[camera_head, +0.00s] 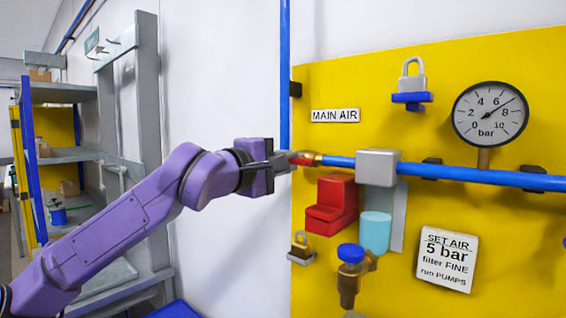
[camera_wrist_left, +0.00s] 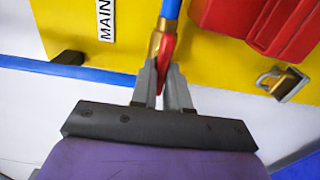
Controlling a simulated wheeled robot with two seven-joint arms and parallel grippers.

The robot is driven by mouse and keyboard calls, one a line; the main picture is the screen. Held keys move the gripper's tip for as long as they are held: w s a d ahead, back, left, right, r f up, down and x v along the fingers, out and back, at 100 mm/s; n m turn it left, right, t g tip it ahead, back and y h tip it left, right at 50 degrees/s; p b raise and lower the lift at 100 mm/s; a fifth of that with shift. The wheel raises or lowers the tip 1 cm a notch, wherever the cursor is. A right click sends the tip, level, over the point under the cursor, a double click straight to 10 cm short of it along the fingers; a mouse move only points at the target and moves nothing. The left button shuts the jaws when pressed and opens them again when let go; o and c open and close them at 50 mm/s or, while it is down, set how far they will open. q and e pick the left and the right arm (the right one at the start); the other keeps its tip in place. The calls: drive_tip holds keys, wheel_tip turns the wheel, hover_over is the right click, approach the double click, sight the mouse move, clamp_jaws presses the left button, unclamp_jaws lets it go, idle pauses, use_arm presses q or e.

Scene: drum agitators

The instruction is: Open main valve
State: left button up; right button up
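The main air valve is a brass body (camera_head: 311,158) with a red handle (camera_head: 301,162), at the left end of the blue pipe (camera_head: 455,175), below the MAIN AIR label (camera_head: 335,115). My left gripper (camera_head: 284,160) reaches it from the left. In the left wrist view the red handle (camera_wrist_left: 167,47) runs roughly along the pipe and passes between the two fingertips (camera_wrist_left: 161,78), which look closed on it. The brass body also shows there (camera_wrist_left: 155,43). The fingers hide part of the handle. My right gripper is not in view.
The yellow panel carries a pressure gauge (camera_head: 490,113) with its needle up and right, a red block (camera_head: 332,204), a padlock (camera_head: 411,77), a brass padlock (camera_head: 301,248), a blue-knobbed fitting (camera_head: 350,253) and a note (camera_head: 447,259). A vertical blue pipe (camera_head: 285,70) stands behind my gripper.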

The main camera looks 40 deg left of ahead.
use_arm(q)
drive_tip(key=o, duration=0.4)
drive_tip(key=shift+r, duration=0.1)
drive_tip(key=shift+c, duration=0.2)
drive_tip(key=s+b, duration=0.4)
drive_tip(key=s, duration=0.6)
drive_tip(key=shift+a, duration=0.3)
